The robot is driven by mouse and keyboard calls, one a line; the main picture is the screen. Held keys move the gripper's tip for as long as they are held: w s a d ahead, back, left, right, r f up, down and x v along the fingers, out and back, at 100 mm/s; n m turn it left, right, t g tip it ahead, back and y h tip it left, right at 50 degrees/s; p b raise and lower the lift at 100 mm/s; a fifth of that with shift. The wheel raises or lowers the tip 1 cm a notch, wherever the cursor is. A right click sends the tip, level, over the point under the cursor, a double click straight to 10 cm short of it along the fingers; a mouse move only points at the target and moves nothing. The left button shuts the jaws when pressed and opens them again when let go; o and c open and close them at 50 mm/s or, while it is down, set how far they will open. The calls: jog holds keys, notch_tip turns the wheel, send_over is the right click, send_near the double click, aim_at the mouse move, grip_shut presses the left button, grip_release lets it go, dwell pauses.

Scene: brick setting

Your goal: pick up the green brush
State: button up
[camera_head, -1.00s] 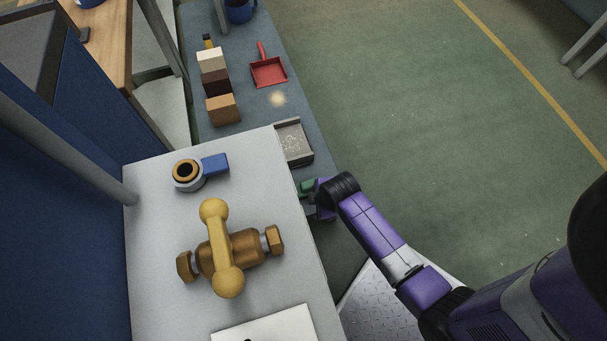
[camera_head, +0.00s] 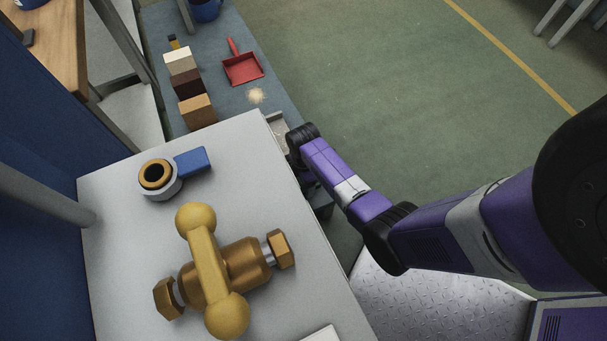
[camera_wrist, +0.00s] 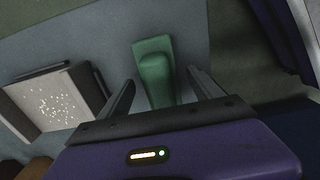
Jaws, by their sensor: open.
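The green brush (camera_wrist: 153,72) shows in the wrist view, upper middle, on a grey-blue surface. My gripper (camera_wrist: 160,88) is open, with one finger on each side of the brush's green part. The fingers look apart from it, and I cannot tell how far above it they are. The brush's near end is hidden behind my gripper body. In the head view my forearm reaches down beside the white table, and the brush and my fingers are hidden there.
A grey tray with white specks (camera_wrist: 60,98) lies left of the brush. A white table (camera_head: 120,240) stands close beside my arm, with a brass valve (camera_head: 225,265) and a blue-handled fitting (camera_head: 160,175). A red dustpan (camera_head: 242,68) and several blocks (camera_head: 187,82) lie farther off.

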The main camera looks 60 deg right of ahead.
jog(key=shift+f, duration=0.95)
jog(key=c, duration=1.6)
jog(key=shift+r, duration=0.15)
notch_tip(320, 180, up, 20)
jog(key=p, duration=0.7)
